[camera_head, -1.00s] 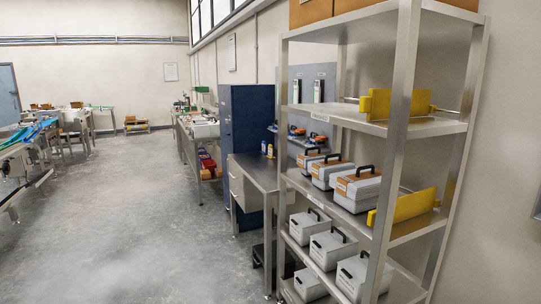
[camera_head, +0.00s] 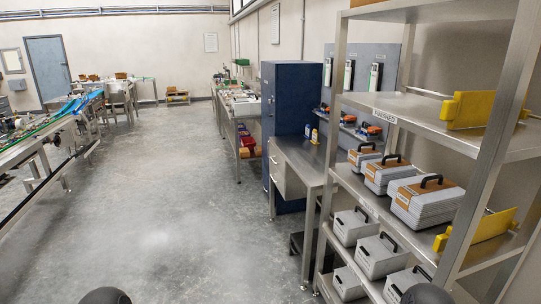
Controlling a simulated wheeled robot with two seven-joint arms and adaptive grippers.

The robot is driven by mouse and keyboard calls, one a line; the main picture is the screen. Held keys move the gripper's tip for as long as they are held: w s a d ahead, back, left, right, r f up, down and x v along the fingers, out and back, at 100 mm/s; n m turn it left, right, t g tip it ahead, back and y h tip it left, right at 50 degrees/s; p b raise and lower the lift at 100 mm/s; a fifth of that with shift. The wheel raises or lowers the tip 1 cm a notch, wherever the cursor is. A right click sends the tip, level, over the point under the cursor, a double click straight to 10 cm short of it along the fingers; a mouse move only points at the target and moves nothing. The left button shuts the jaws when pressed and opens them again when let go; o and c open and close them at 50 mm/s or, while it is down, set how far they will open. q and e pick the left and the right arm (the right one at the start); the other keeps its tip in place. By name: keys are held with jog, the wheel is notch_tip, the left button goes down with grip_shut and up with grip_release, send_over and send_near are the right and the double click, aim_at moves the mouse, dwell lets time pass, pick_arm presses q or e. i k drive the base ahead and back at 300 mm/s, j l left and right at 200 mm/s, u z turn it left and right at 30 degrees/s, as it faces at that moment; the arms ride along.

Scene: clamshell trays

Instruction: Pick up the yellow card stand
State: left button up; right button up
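I cannot make out a yellow card stand for certain. Two yellow upright panels stand on the metal shelf unit at right: an upper panel (camera_head: 484,110) and a lower panel (camera_head: 482,229), partly behind the front post. Neither of my grippers shows in the head view. Only dark rounded parts of my own body show at the bottom edge.
The metal shelf unit (camera_head: 392,104) holds several grey cases with black handles. A steel desk (camera_head: 304,160) with small bottles (camera_head: 314,136) stands beside a blue cabinet (camera_head: 288,98). Long workbenches line the left. The grey floor (camera_head: 180,200) in the middle is clear.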

aim_at(314, 134)
jog(key=i+u, duration=0.4)
jog(key=i, duration=1.6)
jog(key=i+j+z, duration=0.15)
jog(key=i, duration=0.35)
jog(key=i+z, duration=0.15)
jog(key=i, duration=0.35)
jog(key=i+j+z, duration=0.15)
jog(key=i, duration=0.35)
jog(key=i+j+z, duration=0.15)
jog(key=i+j, duration=0.2)
jog(key=i, duration=0.1)
